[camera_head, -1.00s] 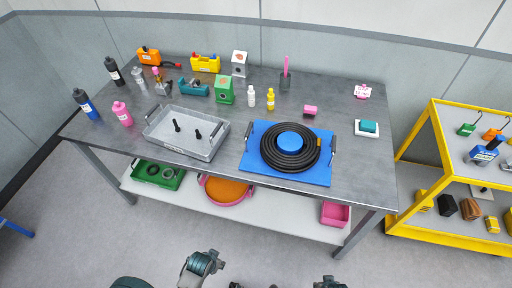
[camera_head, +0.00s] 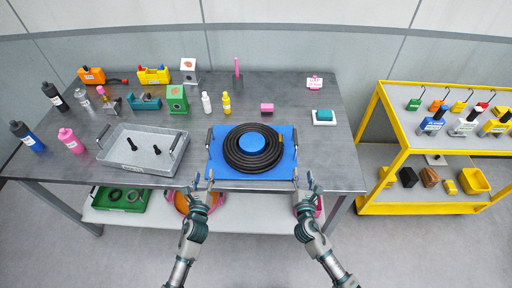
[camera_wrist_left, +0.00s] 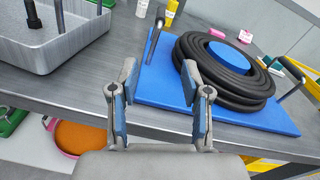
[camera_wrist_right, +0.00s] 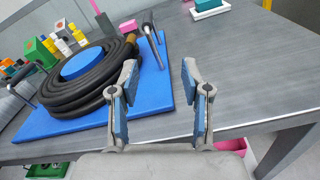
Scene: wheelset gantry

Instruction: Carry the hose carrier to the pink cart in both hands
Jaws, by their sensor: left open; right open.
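The hose carrier is a blue board (camera_head: 221,173) with a coiled black hose (camera_head: 252,166) around a blue hub (camera_head: 252,139). It lies flat on the grey table. A dark handle stands at its left side (camera_head: 209,140) and another at its right side (camera_head: 295,139). My left gripper (camera_head: 203,180) is open and empty at the table's front edge, by the board's front left corner. My right gripper (camera_head: 303,181) is open and empty by the front right corner. Both wrist views show the board beyond open fingers (camera_wrist_left: 158,80) (camera_wrist_right: 160,80). No pink cart shows.
A grey tray (camera_head: 170,172) with two black pegs stands left of the carrier. Bottles and small devices line the table's back and left. A teal block on a white dish (camera_head: 324,121) is to the right. A yellow cart (camera_head: 400,150) stands right of the table.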

